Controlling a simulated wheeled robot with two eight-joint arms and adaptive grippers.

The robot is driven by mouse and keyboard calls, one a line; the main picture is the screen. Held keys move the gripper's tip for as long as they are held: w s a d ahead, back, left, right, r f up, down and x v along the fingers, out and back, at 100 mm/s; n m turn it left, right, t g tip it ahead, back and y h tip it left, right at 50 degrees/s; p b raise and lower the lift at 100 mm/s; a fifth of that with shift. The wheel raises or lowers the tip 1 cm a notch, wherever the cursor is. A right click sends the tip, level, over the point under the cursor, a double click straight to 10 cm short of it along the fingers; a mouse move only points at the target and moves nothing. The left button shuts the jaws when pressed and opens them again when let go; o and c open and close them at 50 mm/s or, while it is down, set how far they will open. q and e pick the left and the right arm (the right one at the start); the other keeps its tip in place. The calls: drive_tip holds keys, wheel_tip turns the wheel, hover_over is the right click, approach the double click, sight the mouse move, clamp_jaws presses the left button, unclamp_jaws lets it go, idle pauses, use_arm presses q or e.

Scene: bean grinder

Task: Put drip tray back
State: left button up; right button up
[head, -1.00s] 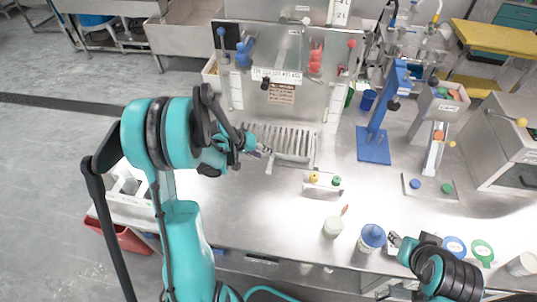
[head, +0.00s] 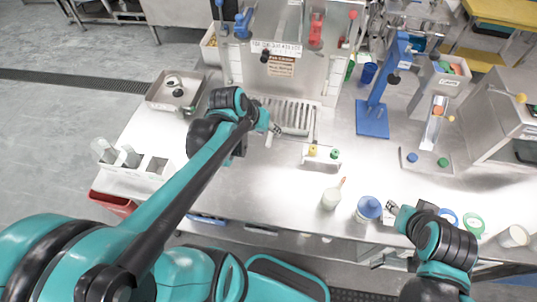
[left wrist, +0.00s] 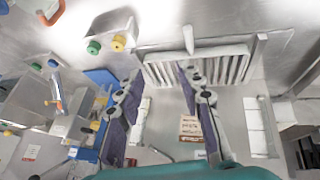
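The drip tray (head: 291,116) is a pale slatted grille at the foot of the steel machine in the head view. It also shows in the left wrist view (left wrist: 213,68), with a short handle (left wrist: 187,38) sticking out from one long side. My left gripper (head: 272,131) is beside the tray's left front part in the head view. In the left wrist view its two purple-padded fingers (left wrist: 160,78) are apart with nothing between them, and one tip overlaps the tray in the picture. My right gripper (head: 390,213) is low at the right, near a blue-lidded cup; its fingers are too small to read.
A small holder with yellow and green knobs (head: 321,158) stands just right of my left gripper. A blue stand (head: 372,119), white cup (head: 331,198) and blue-lidded cup (head: 369,209) are further right. A metal tray (head: 175,91) is at left.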

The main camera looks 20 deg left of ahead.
use_arm(q)
drive_tip(key=s+d+r+m, duration=0.1)
drive_tip(key=s+d, duration=0.1)
drive_tip(key=s, duration=0.3)
drive_tip(key=s+d+r+m+t+y, duration=0.1)
drive_tip(key=s+d, duration=0.2)
drive_tip(key=s, duration=0.2)
drive_tip(key=shift+r+y, duration=0.3)
drive_tip(key=shift+r, duration=0.1)
